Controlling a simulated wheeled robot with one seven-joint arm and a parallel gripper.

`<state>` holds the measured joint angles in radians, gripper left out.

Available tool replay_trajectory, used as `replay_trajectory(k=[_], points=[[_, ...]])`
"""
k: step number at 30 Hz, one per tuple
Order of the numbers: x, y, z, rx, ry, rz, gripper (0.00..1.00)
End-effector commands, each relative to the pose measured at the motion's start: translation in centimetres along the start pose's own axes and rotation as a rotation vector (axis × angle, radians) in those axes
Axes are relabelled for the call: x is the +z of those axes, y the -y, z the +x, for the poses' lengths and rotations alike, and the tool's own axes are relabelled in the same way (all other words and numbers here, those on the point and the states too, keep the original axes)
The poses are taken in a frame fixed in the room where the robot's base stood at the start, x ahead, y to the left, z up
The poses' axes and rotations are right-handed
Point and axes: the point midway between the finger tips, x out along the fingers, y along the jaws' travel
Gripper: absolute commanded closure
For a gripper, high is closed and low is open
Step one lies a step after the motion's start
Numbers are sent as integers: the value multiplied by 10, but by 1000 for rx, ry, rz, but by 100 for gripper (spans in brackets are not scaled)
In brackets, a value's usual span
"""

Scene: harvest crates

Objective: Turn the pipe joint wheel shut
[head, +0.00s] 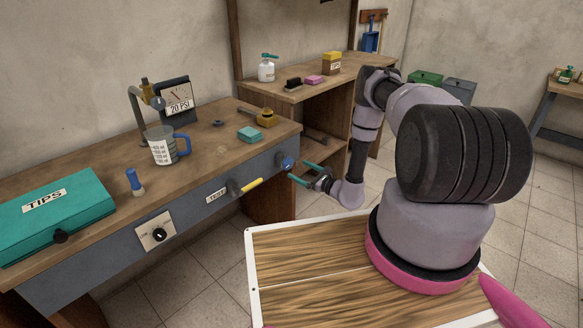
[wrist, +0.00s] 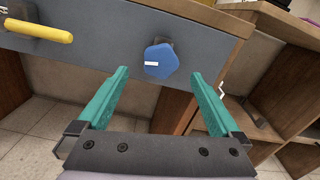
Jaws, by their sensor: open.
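A blue, roughly six-sided wheel (head: 287,161) sits on the front panel near the right end of the workbench. In the wrist view the wheel (wrist: 163,62) shows a short white mark, nearly level, on its left half. A grey fitting shows behind it. My gripper (head: 308,175) is in front of the wheel, its two teal fingers spread. In the wrist view my gripper (wrist: 159,72) is open and empty, with the wheel between and beyond the fingertips. The fingers do not appear to touch it. No lettering shows by the wheel.
A yellow-handled lever (head: 245,186) sticks out left of the wheel, and a dial (head: 157,234) is farther left. On the bench stand a measuring jug (head: 161,148), a 20 PSI gauge (head: 177,101) and a teal TIPS box (head: 52,216). A wooden shelf unit (wrist: 270,75) is at the right.

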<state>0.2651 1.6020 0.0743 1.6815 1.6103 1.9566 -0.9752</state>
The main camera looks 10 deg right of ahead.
Motion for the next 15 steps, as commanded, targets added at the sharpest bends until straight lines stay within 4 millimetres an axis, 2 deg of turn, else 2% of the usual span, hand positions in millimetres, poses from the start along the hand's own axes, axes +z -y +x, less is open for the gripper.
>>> replay_trajectory(k=[1,6,10,15], points=[[0,0,10,3,1,-3,0],[0,-1,36,3,1,-2,0],[0,0,46,2,0,-1,0],[0,0,50,1,0,0,0]])
